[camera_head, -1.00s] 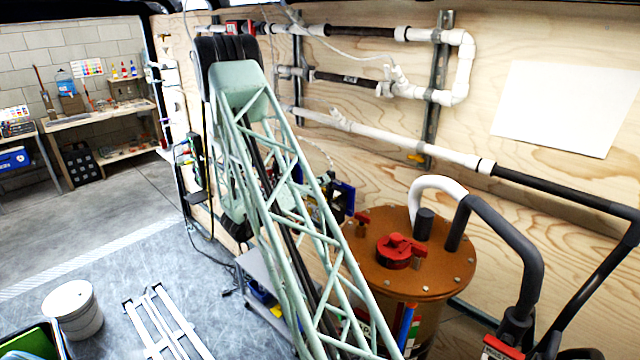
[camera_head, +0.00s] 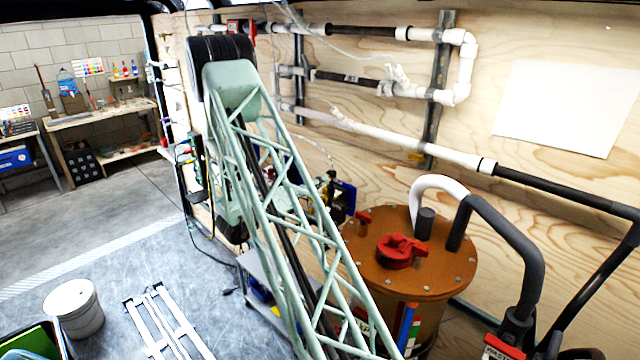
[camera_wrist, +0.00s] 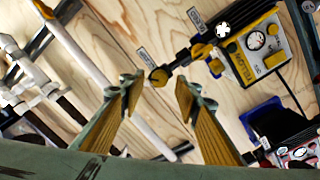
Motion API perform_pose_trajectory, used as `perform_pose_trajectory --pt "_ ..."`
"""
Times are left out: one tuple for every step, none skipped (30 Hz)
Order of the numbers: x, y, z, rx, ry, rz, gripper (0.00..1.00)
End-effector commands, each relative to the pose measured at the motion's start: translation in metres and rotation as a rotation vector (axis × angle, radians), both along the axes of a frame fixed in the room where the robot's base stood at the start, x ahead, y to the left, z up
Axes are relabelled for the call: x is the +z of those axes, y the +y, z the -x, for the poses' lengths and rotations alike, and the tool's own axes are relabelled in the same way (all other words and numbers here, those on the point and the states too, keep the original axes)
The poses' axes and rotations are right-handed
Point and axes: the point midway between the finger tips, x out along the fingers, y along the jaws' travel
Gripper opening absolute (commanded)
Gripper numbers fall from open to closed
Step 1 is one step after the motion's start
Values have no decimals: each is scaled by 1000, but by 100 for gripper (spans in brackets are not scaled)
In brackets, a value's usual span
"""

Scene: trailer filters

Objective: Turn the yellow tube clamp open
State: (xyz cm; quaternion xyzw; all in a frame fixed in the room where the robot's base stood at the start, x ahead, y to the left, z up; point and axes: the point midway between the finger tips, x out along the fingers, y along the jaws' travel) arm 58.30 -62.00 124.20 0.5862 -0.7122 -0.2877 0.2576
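In the wrist view my gripper (camera_wrist: 157,88) is open, with its two yellow-brown finger pads apart and nothing held between them. A small yellow round piece (camera_wrist: 158,76), which looks like the yellow tube clamp, shows in the gap between the fingertips, at the end of a dark tube. I cannot tell how far beyond the tips it lies or whether it touches them. Another yellow fitting (camera_wrist: 201,50) sits further along the tube. In the head view my arm hides my gripper and the clamp.
A yellow box with a round gauge (camera_wrist: 257,42) is right of the clamp in the wrist view. A white pipe (camera_wrist: 95,63) crosses the plywood wall on the left. In the head view, a brown drum with a red-handled lid (camera_head: 430,275) stands right of my arm.

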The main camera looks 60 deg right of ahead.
Motion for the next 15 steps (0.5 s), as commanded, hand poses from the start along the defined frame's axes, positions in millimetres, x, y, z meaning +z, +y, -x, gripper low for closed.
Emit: perform_pose_trajectory --pt "0 5 -2 1 1 0 30" --pt "0 9 -2 3 1 0 30" --pt "0 13 -4 3 1 0 30" --pt "-1 16 -4 3 1 0 30" --pt "-1 20 -4 3 1 0 30" --pt "-1 24 -5 2 1 -1 30" --pt "-1 28 -6 3 1 0 30" --pt "-1 31 -7 3 1 0 30" --pt "-1 36 -8 4 1 0 30" --pt "-1 40 -8 4 1 0 30" --pt "-1 43 -9 2 0 1 30" --pt "-1 48 -10 2 0 1 30" --pt "-1 51 -10 2 0 1 30" --pt "-1 55 -11 4 0 1 30" --pt "-1 59 -12 4 0 1 30"
